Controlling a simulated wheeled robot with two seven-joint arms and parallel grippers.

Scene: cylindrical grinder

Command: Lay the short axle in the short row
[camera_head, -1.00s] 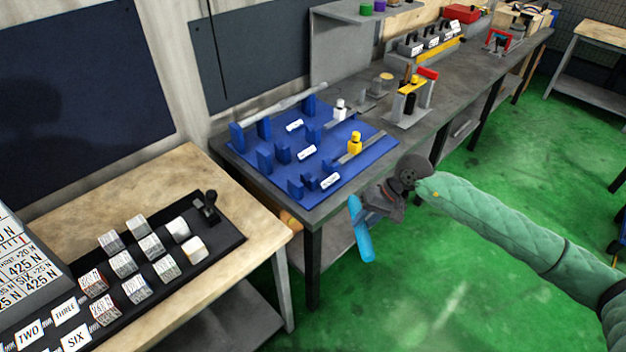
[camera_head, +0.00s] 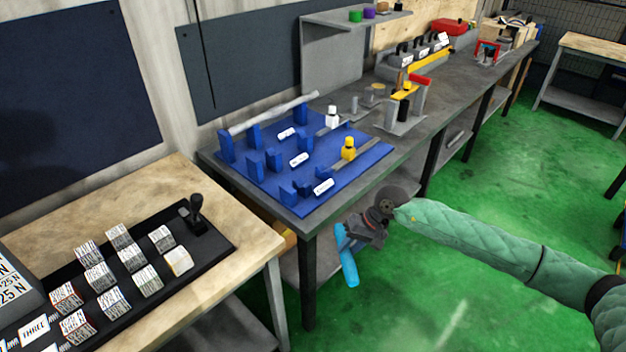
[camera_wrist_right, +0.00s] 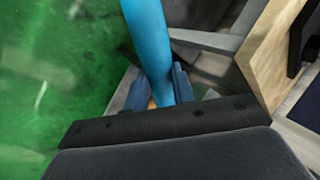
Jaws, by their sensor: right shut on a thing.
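A bright blue rod, apparently the short axle (camera_head: 348,268), hangs steeply tilted in my right gripper (camera_head: 351,239), whose jaws are shut around it. In the right wrist view the blue rod (camera_wrist_right: 148,38) runs up from between the fingers (camera_wrist_right: 164,88). The gripper is in front of the bench edge, low over the green floor, apart from the rack. The blue rack (camera_head: 262,181) lies on the grey bench with rows of upright blue supports and white label plates too small to read. A pale long axle (camera_head: 270,113) lies across the back row. My left gripper is out of view.
A yellow-topped piece (camera_head: 348,150) and a white-topped piece (camera_head: 332,119) stand on the rack's right side. A red-and-yellow fixture (camera_head: 405,103) stands further right on the bench. A wooden table (camera_head: 235,225) with a black tray (camera_head: 215,247) of labelled blocks is at left.

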